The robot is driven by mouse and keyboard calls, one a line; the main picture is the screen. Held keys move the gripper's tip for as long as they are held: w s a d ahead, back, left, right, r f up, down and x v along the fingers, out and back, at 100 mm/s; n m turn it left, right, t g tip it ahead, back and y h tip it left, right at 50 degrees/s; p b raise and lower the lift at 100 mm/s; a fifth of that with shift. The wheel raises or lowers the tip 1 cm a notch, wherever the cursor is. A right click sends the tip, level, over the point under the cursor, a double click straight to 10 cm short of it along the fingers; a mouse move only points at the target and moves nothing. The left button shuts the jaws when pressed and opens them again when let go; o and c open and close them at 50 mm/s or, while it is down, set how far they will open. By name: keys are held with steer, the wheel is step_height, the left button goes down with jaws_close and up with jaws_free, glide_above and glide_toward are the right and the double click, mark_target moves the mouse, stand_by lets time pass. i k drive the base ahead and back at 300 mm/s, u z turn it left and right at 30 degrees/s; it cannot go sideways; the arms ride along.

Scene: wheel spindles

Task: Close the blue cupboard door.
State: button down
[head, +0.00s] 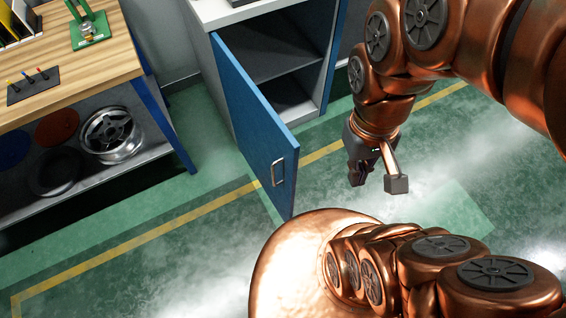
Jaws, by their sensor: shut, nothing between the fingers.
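The blue cupboard door (258,130) stands wide open, swung out from the left side of the cupboard toward me. The grey cupboard interior (275,50) shows a shelf and looks empty. My gripper (378,182) hangs to the right of the door's free edge, with clear floor showing between them. It is shut and empty, and it does not touch the door.
A wooden-topped bench (90,55) stands at the left, with a wheel rim (110,135) and discs on its lower shelf. A white countertop (250,8) tops the cupboard. Green floor (140,260) with a yellow line is clear in front.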

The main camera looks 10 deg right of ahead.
mark_target(271, 151)
steer(key=k, duration=0.95)
steer(key=u, duration=1.65)
steer(key=i, duration=0.5)
steer(key=u, duration=0.05)
